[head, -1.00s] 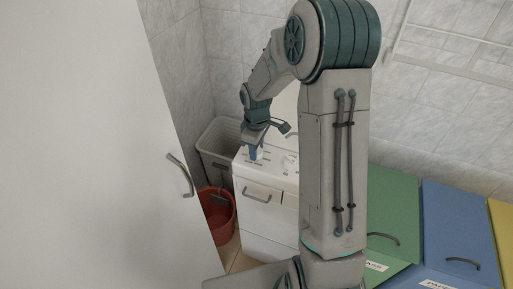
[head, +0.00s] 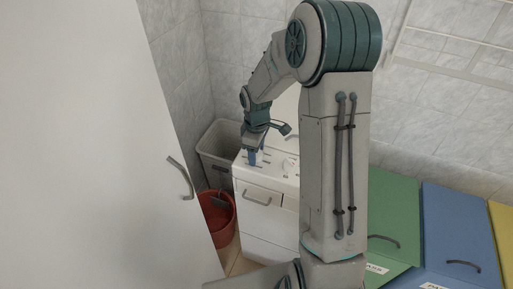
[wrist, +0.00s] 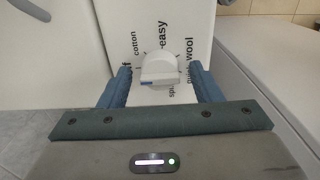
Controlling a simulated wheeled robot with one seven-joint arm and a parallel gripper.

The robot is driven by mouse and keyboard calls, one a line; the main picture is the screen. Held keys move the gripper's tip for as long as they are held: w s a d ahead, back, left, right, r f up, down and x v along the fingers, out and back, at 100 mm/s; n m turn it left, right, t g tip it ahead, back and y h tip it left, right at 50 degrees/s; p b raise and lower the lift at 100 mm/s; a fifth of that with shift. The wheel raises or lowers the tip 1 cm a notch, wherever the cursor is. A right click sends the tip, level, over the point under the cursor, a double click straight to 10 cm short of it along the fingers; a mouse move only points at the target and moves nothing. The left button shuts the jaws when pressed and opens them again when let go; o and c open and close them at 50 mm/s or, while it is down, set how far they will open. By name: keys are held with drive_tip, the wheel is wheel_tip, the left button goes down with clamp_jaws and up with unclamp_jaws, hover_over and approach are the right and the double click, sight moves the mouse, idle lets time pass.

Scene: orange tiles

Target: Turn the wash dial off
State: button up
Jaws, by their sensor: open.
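The wash dial (wrist: 160,68) is a white knob with a blue mark on its lower left, on a white panel. Printed words around it read cotton, easy and wool, with others partly hidden by my fingers. My gripper (wrist: 160,72) is open, with one blue finger on each side of the dial. I see a gap between each finger and the knob; the height of the fingers over the panel is hard to tell. In the head view my gripper (head: 252,159) is pointed down at the top of the white washing machine (head: 262,220); the dial is hidden there.
A grey bin (head: 216,150) and a red bucket (head: 218,215) stand left of the machine. A large white door with a handle (head: 181,177) fills the left. Green (head: 392,215) and blue (head: 458,235) bin lids lie at right.

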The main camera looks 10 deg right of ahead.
wheel_tip(320, 180, up, 14)
drive_tip(key=b, duration=0.1)
idle(0.4)
drive_tip(key=shift+s, duration=0.1)
drive_tip(key=s+r+m+t, duration=0.3)
drive_tip(key=s+m, duration=0.7)
drive_tip(key=s, duration=1.1)
drive_tip(key=shift+s+r+m, duration=0.15)
drive_tip(key=shift+s+m, duration=0.2)
drive_tip(key=shift+m, duration=0.05)
